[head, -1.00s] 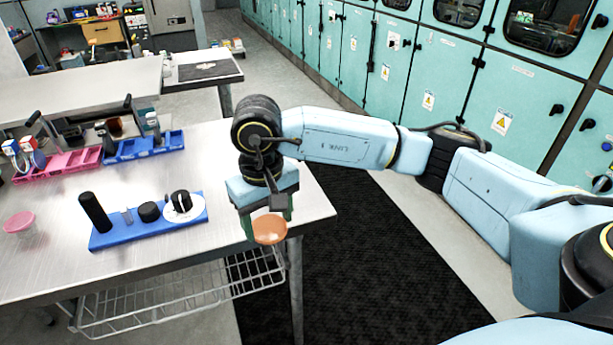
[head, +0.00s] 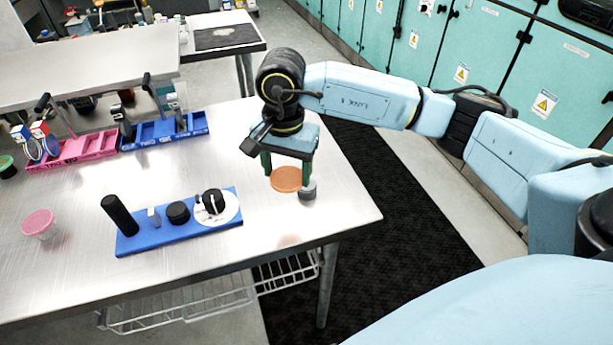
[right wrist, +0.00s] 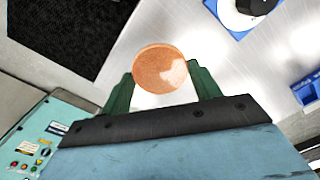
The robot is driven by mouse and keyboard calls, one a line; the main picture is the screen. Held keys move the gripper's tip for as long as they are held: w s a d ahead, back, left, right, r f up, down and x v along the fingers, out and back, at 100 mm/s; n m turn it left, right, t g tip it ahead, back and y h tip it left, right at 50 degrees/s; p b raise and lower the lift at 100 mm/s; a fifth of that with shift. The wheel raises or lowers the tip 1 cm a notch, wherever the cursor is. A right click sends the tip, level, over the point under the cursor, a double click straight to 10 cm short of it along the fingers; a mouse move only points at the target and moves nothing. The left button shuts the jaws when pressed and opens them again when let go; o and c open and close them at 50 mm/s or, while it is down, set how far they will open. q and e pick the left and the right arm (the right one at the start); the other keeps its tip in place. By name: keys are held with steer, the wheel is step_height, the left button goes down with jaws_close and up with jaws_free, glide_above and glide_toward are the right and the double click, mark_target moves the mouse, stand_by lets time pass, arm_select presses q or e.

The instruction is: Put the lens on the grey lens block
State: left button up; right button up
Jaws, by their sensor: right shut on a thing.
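The lens, an orange, amber-looking disc (head: 286,179), is held between the green fingers of my right gripper (head: 285,172), over the right part of the steel table. In the right wrist view the lens (right wrist: 161,69) sits between the two fingertips, with a bright patch on its face. A small grey block (head: 308,190) with a rounded top shows just right of the lens, below the right finger; the lens appears apart from it. I cannot make out this block in the right wrist view. My left gripper is not in view.
A blue tray (head: 160,243) with a black cylinder, a small grey piece, a black knob and a white disc stands left of the gripper. Pink (head: 88,149) and blue (head: 165,132) racks stand behind. A pink cup (head: 39,224) is at left. The table's right edge is near.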

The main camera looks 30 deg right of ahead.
steer(key=m, duration=0.2)
steer(key=shift+w+d+r+m+p, duration=0.25)
steer(key=shift+d+m+p, duration=0.05)
steer(key=shift+m, duration=0.1)
steer(key=shift+w+d+m+p, duration=0.2)
steer(key=shift+m+p, duration=0.1)
steer(key=shift+m, duration=0.9)
steer(key=m, duration=0.2)
steer(key=shift+w+d+r+m+p, duration=0.1)
steer(key=shift+w+d+m+p, duration=0.15)
steer(key=shift+d+m+p, duration=0.05)
steer(key=w+d+m+p, duration=0.2)
steer(key=d+m+p, duration=0.3)
steer(key=m, duration=1.7)
steer(key=f, duration=0.2)
steer(key=f+p, duration=0.1)
steer(key=f, duration=0.1)
steer(key=shift+w+d+f, duration=0.1)
steer(key=shift+d+f, duration=0.1)
steer(key=shift+f, duration=0.05)
step_height(320, 180, down, 4)
steer(key=shift+f, duration=0.4)
steer(key=o, duration=1)
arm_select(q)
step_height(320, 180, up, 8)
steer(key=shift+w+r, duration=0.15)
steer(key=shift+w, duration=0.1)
